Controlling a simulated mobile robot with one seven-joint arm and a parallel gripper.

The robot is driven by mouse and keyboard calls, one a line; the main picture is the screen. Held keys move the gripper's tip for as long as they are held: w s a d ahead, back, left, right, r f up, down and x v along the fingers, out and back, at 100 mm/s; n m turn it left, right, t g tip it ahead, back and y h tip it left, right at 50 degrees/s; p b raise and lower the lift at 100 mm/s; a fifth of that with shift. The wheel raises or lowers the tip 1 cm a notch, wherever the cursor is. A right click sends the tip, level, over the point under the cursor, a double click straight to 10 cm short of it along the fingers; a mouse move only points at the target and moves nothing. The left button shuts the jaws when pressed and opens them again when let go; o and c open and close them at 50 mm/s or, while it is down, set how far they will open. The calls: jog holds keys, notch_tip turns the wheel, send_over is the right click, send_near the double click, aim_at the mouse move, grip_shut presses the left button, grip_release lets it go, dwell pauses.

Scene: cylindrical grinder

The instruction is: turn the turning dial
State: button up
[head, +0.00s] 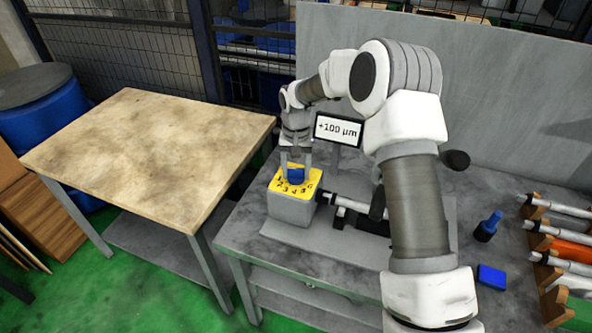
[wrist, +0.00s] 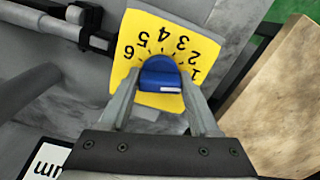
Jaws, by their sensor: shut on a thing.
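The turning dial (head: 296,175) is a blue knob on a yellow plate (head: 310,196) with black numbers, set on top of a grey box (head: 290,208). In the wrist view the blue dial (wrist: 160,74) sits in the middle of the yellow plate (wrist: 150,22), with numbers 1 to 6 around its far side. A white mark shows on the knob near its lower edge. My gripper (head: 295,165) reaches down from above onto the dial. In the wrist view its two fingers (wrist: 160,90) stand on either side of the knob, shut on it.
A sign reading "+100 µm" (head: 338,130) stands just behind my gripper. A shaft (head: 350,203) in a grey machine lies right of the box. A wooden-topped table (head: 145,150) stands left. Blue items (head: 490,276) and racked cylinders (head: 560,245) are at right.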

aim_at(296, 169)
jog(key=shift+n, duration=2.8)
jog(key=o, duration=1.3)
jog(key=shift+b, duration=0.3)
jog(key=shift+r, duration=8.75)
